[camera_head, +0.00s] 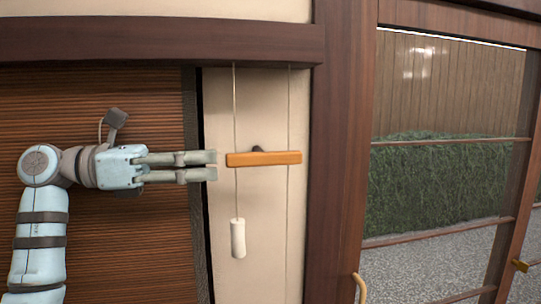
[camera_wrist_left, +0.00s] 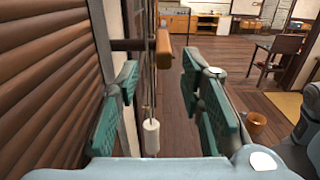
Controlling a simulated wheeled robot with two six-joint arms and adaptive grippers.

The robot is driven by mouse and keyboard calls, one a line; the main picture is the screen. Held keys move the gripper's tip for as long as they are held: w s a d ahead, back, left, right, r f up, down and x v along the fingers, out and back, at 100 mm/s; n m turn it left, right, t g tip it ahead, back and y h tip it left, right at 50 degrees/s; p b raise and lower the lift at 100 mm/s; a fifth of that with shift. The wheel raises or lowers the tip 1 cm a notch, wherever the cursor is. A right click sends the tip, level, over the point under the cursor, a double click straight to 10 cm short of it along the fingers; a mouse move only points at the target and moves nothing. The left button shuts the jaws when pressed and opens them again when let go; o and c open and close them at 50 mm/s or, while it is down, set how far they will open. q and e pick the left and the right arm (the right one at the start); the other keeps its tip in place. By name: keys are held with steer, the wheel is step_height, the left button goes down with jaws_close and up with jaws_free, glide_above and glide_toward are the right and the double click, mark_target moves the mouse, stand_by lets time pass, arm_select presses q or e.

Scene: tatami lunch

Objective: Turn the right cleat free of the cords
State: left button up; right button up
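The orange cleat (camera_head: 264,158) is a bar lying nearly level on the cream wall strip, across two thin cords (camera_head: 235,110). A white cylindrical pull (camera_head: 238,238) hangs from the left cord below it. My left gripper (camera_head: 214,166) points right, just left of the cleat's left end and apart from it. In the left wrist view the cleat (camera_wrist_left: 164,46) shows end-on beyond the two open green-padded fingers (camera_wrist_left: 158,95), nearer the upper middle of the gap. The pull (camera_wrist_left: 151,137) hangs low between the fingers. My right gripper is not in view.
A brown slatted blind (camera_head: 140,230) lies behind my left arm. A dark wooden post (camera_head: 340,150) stands right of the cleat, then a glazed door with a handle (camera_head: 520,265). In the left wrist view, the room with a chair (camera_wrist_left: 280,55) and a basket (camera_wrist_left: 256,122) lies beyond.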

mark_target(228, 158)
arm_select(q)
steer(key=d, duration=0.4)
steer(key=shift+s+d+r+p, duration=0.35)
steer(key=shift+r, duration=0.05)
steer(key=w+d, duration=0.1)
steer(key=d, duration=0.1)
steer(key=w+d, duration=0.1)
steer(key=d, duration=0.1)
steer(key=w+d+p, duration=0.1)
steer(key=d, duration=0.1)
steer(key=shift+d+f, duration=0.1)
steer(key=shift+f, duration=0.25)
steer(key=shift+d, duration=0.2)
steer(key=shift+s+r, duration=0.1)
steer(key=shift+s, duration=0.3)
steer(key=shift+c, duration=0.4)
steer(key=shift+w, duration=0.15)
jaws_close()
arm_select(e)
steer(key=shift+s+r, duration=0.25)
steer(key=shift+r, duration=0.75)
